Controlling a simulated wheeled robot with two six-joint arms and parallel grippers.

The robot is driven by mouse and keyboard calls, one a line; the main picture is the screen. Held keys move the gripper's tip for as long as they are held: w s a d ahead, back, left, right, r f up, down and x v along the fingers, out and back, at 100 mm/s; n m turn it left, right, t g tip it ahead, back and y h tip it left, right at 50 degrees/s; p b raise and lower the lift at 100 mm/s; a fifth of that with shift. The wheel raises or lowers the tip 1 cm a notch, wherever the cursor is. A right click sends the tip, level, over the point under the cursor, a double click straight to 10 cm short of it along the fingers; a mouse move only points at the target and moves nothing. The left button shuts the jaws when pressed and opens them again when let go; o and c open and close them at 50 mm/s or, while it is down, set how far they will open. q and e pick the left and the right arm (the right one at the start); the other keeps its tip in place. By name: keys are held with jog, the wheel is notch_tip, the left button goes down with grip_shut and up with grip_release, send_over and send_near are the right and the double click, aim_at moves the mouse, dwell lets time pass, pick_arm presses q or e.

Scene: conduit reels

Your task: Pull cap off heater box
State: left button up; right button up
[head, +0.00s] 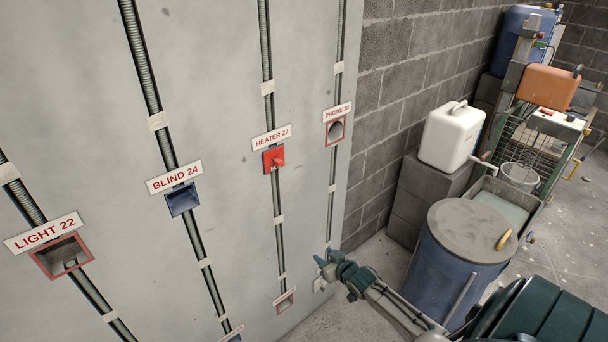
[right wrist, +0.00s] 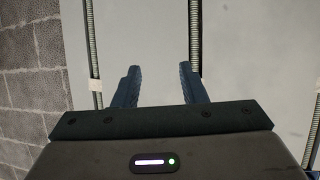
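The heater box with its red cap (head: 273,158) is on the grey wall panel, under the label HEATER 27 (head: 271,137). A small red knob sticks out from the cap. My right gripper (head: 322,262) is low in front of the panel, below and to the right of the heater box, apart from it. In the right wrist view its two blue fingers (right wrist: 160,78) are spread with nothing between them, and conduits and panel show beyond. The heater box is not visible in the right wrist view. My left gripper is not in view.
Open boxes LIGHT 22 (head: 62,256), BLIND 24 (head: 182,199) and PHONE 30 (head: 336,130) sit on the same panel, joined to vertical conduits. A blue barrel (head: 452,275), a white canister (head: 452,135) on grey blocks and a cluttered cart stand at right.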

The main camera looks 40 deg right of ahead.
jog(key=w+a+r+t+y+p, duration=0.1)
jog(key=w+r, duration=0.1)
jog(key=r, duration=0.5)
jog(key=w+r+t, duration=0.1)
jog(key=w+r, duration=0.2)
jog(key=r, duration=0.5)
jog(key=n+t+y, duration=0.2)
jog(key=t, duration=0.1)
send_near(281, 164)
jog(key=w+b, duration=0.7)
jog(key=b, duration=0.1)
jog(key=shift+w+a, duration=0.3)
jog(key=shift+a, duration=0.05)
jog(key=shift+w+r+b, duration=0.15)
jog(key=shift+w+b, duration=0.2)
jog(key=shift+w, duration=0.5)
grip_shut()
jog(key=shift+s, duration=0.2)
jog(key=shift+s+p, duration=0.3)
jog(key=shift+p, duration=0.15)
